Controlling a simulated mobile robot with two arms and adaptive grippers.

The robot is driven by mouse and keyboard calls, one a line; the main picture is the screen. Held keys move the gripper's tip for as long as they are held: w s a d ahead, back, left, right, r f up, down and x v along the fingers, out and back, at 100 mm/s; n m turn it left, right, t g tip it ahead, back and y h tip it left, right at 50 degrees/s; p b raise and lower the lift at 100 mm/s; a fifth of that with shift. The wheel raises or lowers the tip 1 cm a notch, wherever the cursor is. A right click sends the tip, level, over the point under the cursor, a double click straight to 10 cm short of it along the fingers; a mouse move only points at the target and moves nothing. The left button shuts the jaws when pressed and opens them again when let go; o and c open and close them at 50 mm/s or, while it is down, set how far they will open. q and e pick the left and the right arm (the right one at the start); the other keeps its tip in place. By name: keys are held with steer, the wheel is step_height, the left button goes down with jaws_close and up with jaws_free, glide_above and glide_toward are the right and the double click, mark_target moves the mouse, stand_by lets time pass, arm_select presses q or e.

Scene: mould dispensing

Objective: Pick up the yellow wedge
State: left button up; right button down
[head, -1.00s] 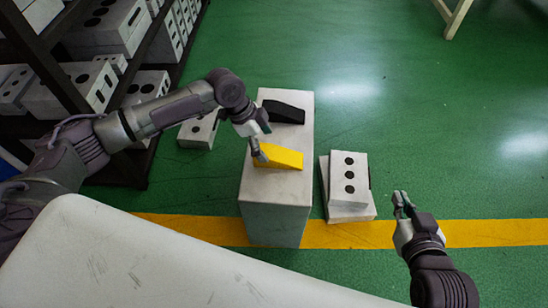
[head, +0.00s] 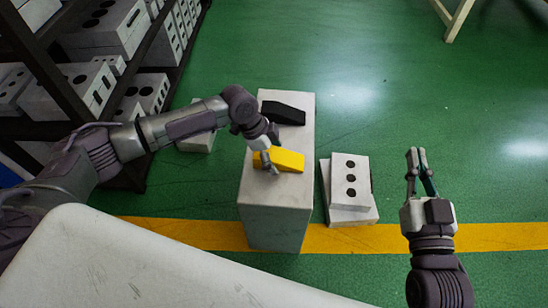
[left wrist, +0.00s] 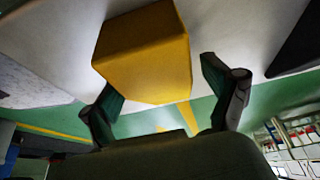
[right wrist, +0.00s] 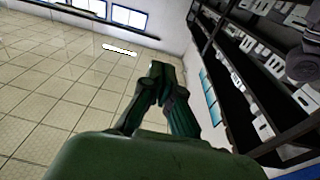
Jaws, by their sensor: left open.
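The yellow wedge (head: 285,160) lies on top of a tall pale block stand (head: 275,212). My left gripper (head: 267,161) is at the wedge's left end in the head view and partly covers it. In the left wrist view the yellow wedge (left wrist: 145,55) lies ahead, mostly between the two spread fingers, with a visible gap to the right finger. The left gripper is open; contact with the wedge cannot be told. My right gripper (head: 417,152) points away from me over the floor, empty, its fingertips together in the right wrist view (right wrist: 160,68).
A black wedge (head: 283,112) lies behind the yellow one on the stand. Pale blocks with round holes (head: 350,205) are stacked on the floor right of the stand. A dark shelf of grey blocks (head: 95,100) stands at the left. The green floor at the right is mostly clear.

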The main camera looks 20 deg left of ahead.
arm_select(q)
steer(key=c, duration=1.4)
steer(key=shift+r, duration=0.1)
steer(key=shift+c, duration=0.2)
